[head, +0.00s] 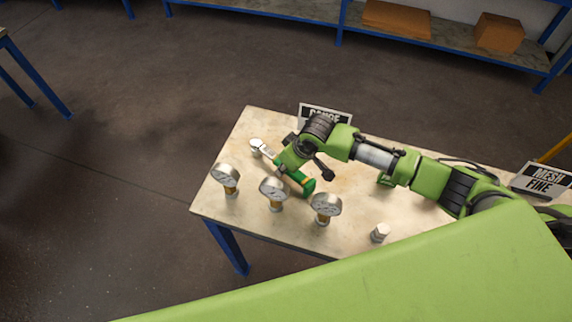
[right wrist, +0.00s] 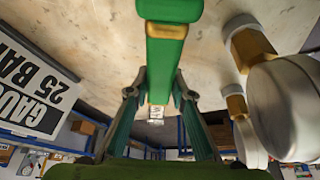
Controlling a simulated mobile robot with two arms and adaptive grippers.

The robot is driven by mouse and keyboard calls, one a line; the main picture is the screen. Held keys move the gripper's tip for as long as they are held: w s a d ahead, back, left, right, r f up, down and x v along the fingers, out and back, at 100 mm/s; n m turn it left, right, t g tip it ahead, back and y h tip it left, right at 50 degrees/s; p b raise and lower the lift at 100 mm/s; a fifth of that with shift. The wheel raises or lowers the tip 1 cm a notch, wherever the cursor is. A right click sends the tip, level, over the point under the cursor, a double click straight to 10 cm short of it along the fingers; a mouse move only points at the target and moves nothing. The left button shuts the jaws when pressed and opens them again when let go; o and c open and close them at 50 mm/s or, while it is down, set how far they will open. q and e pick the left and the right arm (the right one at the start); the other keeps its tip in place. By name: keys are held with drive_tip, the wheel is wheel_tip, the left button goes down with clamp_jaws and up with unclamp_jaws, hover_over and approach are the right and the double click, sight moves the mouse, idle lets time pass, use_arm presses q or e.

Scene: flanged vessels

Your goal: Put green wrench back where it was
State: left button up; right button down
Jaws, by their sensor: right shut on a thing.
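The green wrench (head: 298,181) has a silver head (head: 262,147) and a green handle with a brassy band. It lies diagonally across the left part of the table in the head view, its head toward the back left. My right gripper (head: 283,163) is shut on it around its middle. In the right wrist view the green handle (right wrist: 165,60) runs between the fingers of my right gripper (right wrist: 158,92). Whether the wrench touches the tabletop is unclear. My left gripper is not in view.
Several gauges stand on the table (head: 345,245): a left one (head: 229,176), a middle one (head: 272,189) and a right one (head: 326,206), close in front of the wrench. A small whitish fitting (head: 380,232) stands further right. A gauge sign (head: 325,112) is at the back edge.

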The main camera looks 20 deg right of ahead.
drive_tip(key=shift+w+f, duration=0.1)
drive_tip(key=shift+f, duration=0.15)
drive_tip(key=c, duration=1.7)
unclamp_jaws()
drive_tip(key=shift+f, duration=0.15)
drive_tip(key=v, duration=1.2)
